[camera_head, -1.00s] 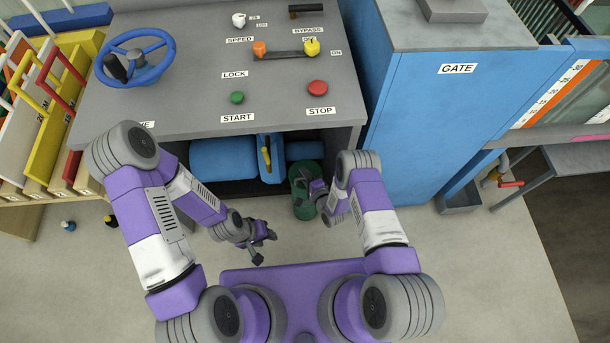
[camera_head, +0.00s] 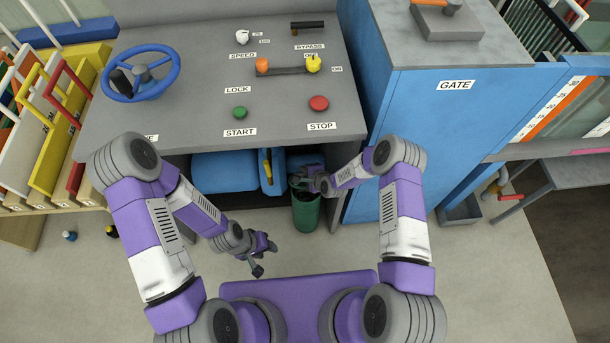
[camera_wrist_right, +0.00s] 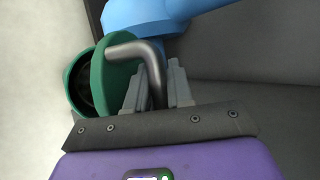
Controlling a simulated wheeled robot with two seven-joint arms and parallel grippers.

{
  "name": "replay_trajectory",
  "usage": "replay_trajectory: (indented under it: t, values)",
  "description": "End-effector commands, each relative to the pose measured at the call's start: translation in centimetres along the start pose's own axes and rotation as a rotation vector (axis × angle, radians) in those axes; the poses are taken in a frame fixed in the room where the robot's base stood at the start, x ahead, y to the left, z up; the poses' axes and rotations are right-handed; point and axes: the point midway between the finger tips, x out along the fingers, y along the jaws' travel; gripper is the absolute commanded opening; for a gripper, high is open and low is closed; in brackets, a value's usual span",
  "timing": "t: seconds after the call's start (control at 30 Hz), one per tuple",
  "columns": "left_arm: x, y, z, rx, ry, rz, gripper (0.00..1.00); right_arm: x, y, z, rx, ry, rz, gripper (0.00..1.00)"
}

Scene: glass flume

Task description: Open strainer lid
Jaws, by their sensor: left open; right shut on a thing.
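The green strainer (camera_head: 306,214) stands on the floor under the console's front edge in the head view. In the right wrist view its green body (camera_wrist_right: 72,84) shows with a dark opening. The green lid (camera_wrist_right: 112,80) is tilted up from that opening and carries a bent grey metal handle (camera_wrist_right: 130,50). My right gripper (camera_wrist_right: 157,82) is shut on the handle; in the head view this gripper (camera_head: 308,182) is at the strainer's top and partly covers it. My left gripper (camera_head: 260,260) is open and empty above the floor, left of the strainer.
The grey console (camera_head: 200,90) overhangs the strainer. Blue pipework (camera_head: 225,172) with a yellow lever (camera_head: 267,172) lies just left of it. The blue gate cabinet (camera_head: 440,135) stands to the right. The floor in front is clear.

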Motion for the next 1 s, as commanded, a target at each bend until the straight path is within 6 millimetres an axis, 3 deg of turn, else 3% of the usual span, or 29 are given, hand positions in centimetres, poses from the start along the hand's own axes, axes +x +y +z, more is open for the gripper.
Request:
replay_trajectory:
  t: [0.37,0.4,0.43,0.77,1.0]
  values:
    - [0.0,0.0,0.0,0.0,0.0,0.0,0.43,0.0,-0.2,0.0,0.003,0.0,0.002,0.0]
    - [0.0,0.0,0.0,0.0,0.0,0.0,0.43,0.0,-0.2,0.0,0.003,0.0,0.002,0.23]
    - [0.0,0.0,0.0,0.0,0.0,0.0,0.43,0.0,-0.2,0.0,0.003,0.0,0.002,0.27]
    - [-0.1,0.1,0.0,0.0,0.0,0.0,0.43,-0.3,-0.2,0.0,0.003,0.001,0.003,0.27]
    - [-1.7,0.6,0.1,0.0,0.0,0.0,0.43,-3.9,-0.4,-0.1,0.005,0.003,0.003,0.27]
